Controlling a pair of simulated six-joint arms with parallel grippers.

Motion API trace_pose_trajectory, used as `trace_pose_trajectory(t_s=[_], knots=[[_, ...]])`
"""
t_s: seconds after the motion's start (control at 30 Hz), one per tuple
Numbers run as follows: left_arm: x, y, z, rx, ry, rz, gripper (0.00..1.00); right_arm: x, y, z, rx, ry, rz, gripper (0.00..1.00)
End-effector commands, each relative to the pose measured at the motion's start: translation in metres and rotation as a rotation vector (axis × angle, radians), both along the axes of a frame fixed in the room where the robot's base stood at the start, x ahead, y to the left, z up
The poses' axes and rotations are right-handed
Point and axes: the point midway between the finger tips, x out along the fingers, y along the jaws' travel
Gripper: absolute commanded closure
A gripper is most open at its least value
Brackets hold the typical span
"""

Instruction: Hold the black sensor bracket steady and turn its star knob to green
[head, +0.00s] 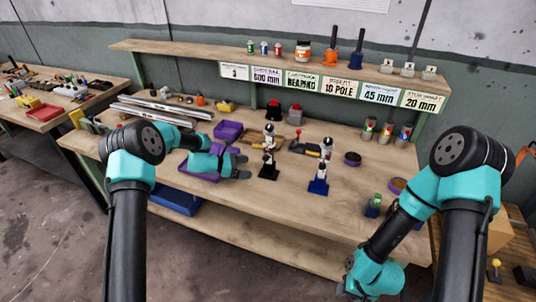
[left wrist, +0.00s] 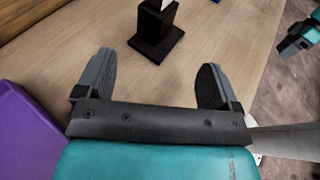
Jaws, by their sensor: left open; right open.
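The black sensor bracket (head: 269,172) stands upright on the bench, with a black base and a pale upper part. Its black base and lower post also show at the top of the left wrist view (left wrist: 156,38). I cannot make out the star knob or its colour. My left gripper (head: 244,167) is open and empty, just left of the black bracket and apart from it. Its two spread fingers show in the left wrist view (left wrist: 152,82), with bare wood between them. My right gripper is open, low at the bench's front right, partly seen at the edge of the left wrist view (left wrist: 291,46).
A similar blue-based bracket (head: 318,184) stands right of the black one. A purple tray (head: 190,174) lies beside my left gripper. Behind are red-topped and grey items, a labelled shelf (head: 330,85) and bottles. The bench front between the arms (head: 300,225) is clear.

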Motion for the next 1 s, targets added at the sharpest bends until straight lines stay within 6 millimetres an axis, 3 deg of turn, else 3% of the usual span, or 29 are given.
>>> trace_pose_trajectory(t_s=[0.7, 1.0], knots=[[0.022, -0.072, -0.023, 0.000, -0.001, -0.001, 0.13, 0.000, 0.000, 0.000, 0.000, 0.000, 0.000, 0.57], [0.026, -0.085, -0.028, 0.001, 0.000, 0.001, 0.13, 0.000, 0.000, 0.000, 0.000, 0.000, 0.000, 0.57]])
